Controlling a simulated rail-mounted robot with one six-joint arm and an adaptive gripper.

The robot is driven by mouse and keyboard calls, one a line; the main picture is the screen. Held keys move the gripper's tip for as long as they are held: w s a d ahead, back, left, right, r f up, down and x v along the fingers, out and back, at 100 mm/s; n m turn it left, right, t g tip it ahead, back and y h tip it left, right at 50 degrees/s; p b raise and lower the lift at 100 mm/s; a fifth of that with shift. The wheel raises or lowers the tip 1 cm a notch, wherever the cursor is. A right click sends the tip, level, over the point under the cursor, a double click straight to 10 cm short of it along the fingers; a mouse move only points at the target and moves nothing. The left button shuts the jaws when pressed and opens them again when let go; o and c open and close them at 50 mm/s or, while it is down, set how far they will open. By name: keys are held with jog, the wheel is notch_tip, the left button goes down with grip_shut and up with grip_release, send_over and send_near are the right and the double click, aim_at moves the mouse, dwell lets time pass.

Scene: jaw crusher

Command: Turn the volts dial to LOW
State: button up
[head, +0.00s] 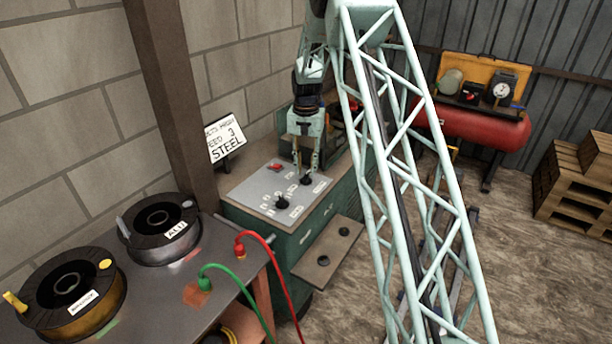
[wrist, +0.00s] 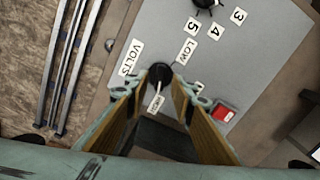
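The volts dial (head: 307,180) is a black knob on the grey panel (head: 262,192) of the green machine. In the wrist view the dial (wrist: 160,74) sits between the VOLTS label (wrist: 131,57), the LOW label (wrist: 189,51) and a third label (wrist: 155,102), partly legible, perhaps HIGH. A pale pointer line on the dial appears to aim toward that third label. My gripper (head: 306,175) points down over the dial. In the wrist view my gripper (wrist: 158,90) is open, one finger on each side of the dial, with gaps visible. Contact cannot be told.
A second black dial (head: 282,203) with number labels and a red switch (head: 273,166) share the panel. A sign (head: 225,139) behind reads HIGH, 3, STEEL. Wire spools (head: 158,230) and red and green cables (head: 240,251) are on the table at left.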

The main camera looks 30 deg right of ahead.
aim_at(306, 178)
jog(key=shift+f, duration=1.35)
grip_shut()
